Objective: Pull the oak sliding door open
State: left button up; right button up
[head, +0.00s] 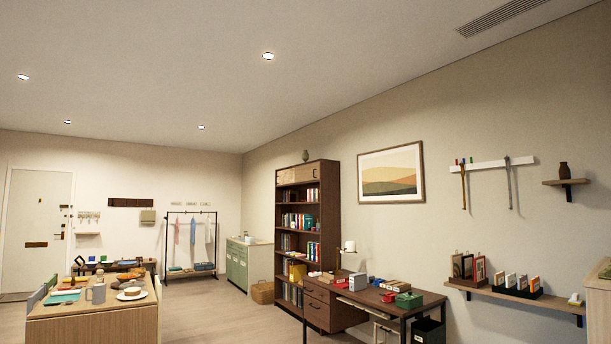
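A light wood panel, which looks like the oak sliding door (300,173), sits across the top section of a tall dark bookcase (319,230) against the right wall. A small dark mark, perhaps a handle, shows near its right end. The panel seems to cover most of that top section; at this distance I cannot tell whether there is a gap beside it. Neither of my grippers shows in the head view.
A dark desk (372,302) with small boxes stands in front of the bookcase on the right. A light wood table (85,325) with dishes is at front left. A wicker basket (262,292) and a green cabinet (249,264) stand behind. Floor between the tables is clear.

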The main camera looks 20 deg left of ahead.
aim_at(311, 171)
jog(key=z, duration=0.1)
jog(key=i, duration=3.05)
jog(key=u, duration=1.35)
jog(key=i, duration=6.4)
jog(key=z, duration=0.65)
